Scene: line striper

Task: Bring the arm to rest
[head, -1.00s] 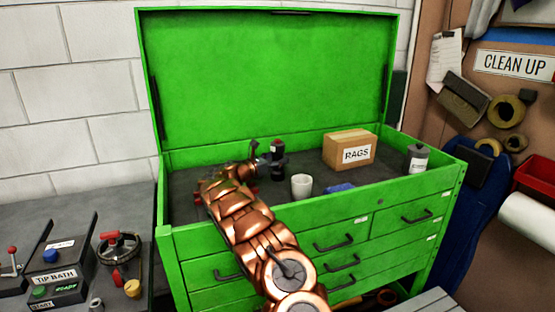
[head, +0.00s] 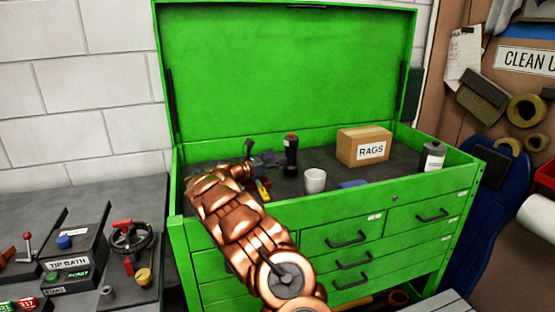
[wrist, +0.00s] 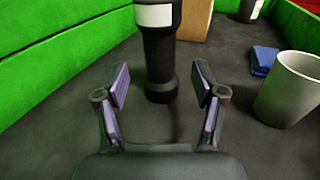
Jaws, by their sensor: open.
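My copper-coloured arm (head: 240,225) reaches over the front left of an open green tool chest (head: 345,205). My gripper (wrist: 162,85) is open and empty in the wrist view, its two fingers well apart above the chest's dark tray. In the head view my gripper (head: 262,162) is small and partly hidden by the arm. A black cylinder (wrist: 160,55) with a white band stands upright just beyond the fingertips, apart from them. It also shows in the head view as a black cylinder with a red top (head: 291,153).
A RAGS box (head: 364,147) and a grey bottle (head: 432,158) stand farther right. The raised green lid (head: 290,70) is behind. A bench with controls (head: 85,255) is left.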

